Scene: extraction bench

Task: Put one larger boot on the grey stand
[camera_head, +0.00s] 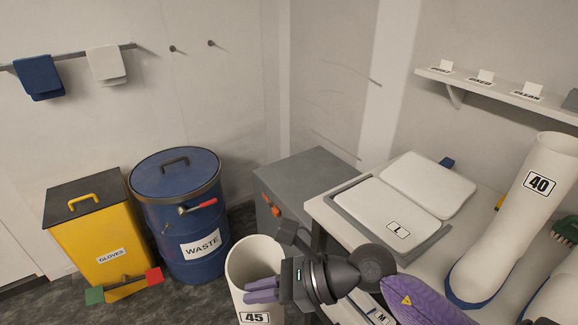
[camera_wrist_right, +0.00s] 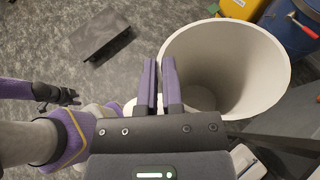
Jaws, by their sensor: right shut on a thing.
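A white boot labelled 45 (camera_head: 252,265) stands upright in front of the bench, its open top facing up; its lower part is out of frame. My right gripper (camera_head: 250,290) is shut on the wall of its shaft; the open top shows beside the fingers in the right wrist view (camera_wrist_right: 245,40). A white boot labelled 40 (camera_head: 520,215) stands on the bench at the right. A flat dark grey piece (camera_wrist_right: 100,38) lies on the floor in the wrist view; I cannot tell whether it is the stand. My left gripper (camera_wrist_right: 66,97) shows small there, its jaws unclear.
The bench (camera_head: 325,208) carries a tray with folded white items labelled L (camera_head: 400,212). A blue waste drum (camera_head: 180,225) and a yellow gloves bin (camera_head: 90,225) stand at the left. Grey floor is open in the wrist view.

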